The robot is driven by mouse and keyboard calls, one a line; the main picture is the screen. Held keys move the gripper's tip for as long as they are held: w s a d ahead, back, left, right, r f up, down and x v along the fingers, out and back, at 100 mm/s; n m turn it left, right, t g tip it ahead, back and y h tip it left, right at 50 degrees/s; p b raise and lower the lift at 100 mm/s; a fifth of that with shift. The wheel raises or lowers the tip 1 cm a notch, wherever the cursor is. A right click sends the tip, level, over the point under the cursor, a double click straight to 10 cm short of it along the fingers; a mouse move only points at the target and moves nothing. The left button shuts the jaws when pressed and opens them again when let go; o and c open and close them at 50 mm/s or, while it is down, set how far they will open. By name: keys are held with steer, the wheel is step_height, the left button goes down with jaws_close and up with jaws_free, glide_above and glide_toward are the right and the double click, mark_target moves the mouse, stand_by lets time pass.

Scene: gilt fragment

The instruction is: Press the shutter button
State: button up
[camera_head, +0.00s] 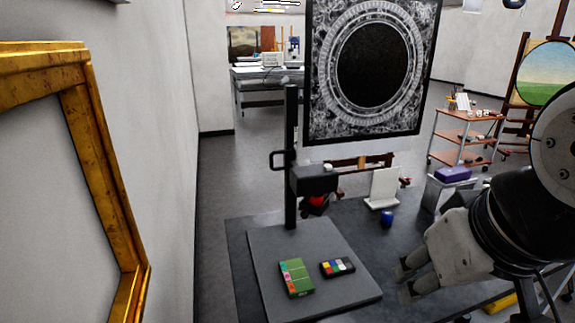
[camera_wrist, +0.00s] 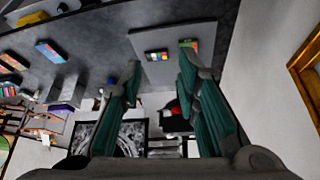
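A black camera (camera_head: 315,180) is mounted on a dark upright column (camera_head: 291,150) above a grey baseboard (camera_head: 335,295). In the wrist view a dark shape with a red part (camera_wrist: 176,108), probably the camera, shows beyond and between my fingers. My gripper (camera_head: 404,282) is right of the baseboard, lower than the camera and to its right. In the wrist view my gripper (camera_wrist: 160,72) has its two fingers well apart, with nothing held.
A green box (camera_head: 297,278) and a colour chart (camera_head: 338,267) lie on the baseboard. A blue object (camera_head: 387,219), a white stand (camera_head: 383,190) and a purple box (camera_head: 453,174) are behind my gripper. A large ornate dark panel (camera_head: 372,70) stands behind the column. A gilt frame (camera_head: 100,150) is at left.

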jaws_close()
stand_by(1.3)
